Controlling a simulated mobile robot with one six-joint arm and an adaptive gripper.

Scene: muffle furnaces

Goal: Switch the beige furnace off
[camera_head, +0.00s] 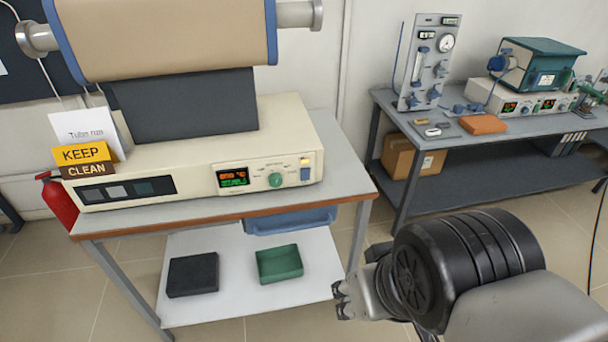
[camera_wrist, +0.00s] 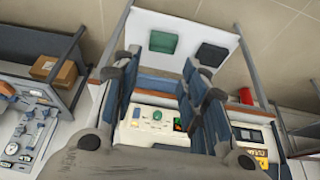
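The beige furnace (camera_head: 160,40) has a tan body with blue end rings above a cream control base (camera_head: 200,130) on a bench. Its front panel carries a lit display (camera_head: 233,178), a green knob (camera_head: 276,180), a small lit amber lamp (camera_head: 305,161) and a blue switch (camera_head: 305,174) at the right end. My gripper (camera_head: 342,300) is right of and below the panel, in front of the bench, apart from it. In the wrist view my gripper (camera_wrist: 162,58) is open and empty, with the control panel (camera_wrist: 150,119) showing between its fingers. The switch's exact position is too small to tell.
The bench's wooden front edge (camera_head: 230,212) lies below the panel. A blue drawer (camera_head: 290,220) hangs under it, above a shelf with black and green trays. A red extinguisher (camera_head: 60,203) stands left. A second bench (camera_head: 455,138) with a teal furnace (camera_head: 540,65) stands right.

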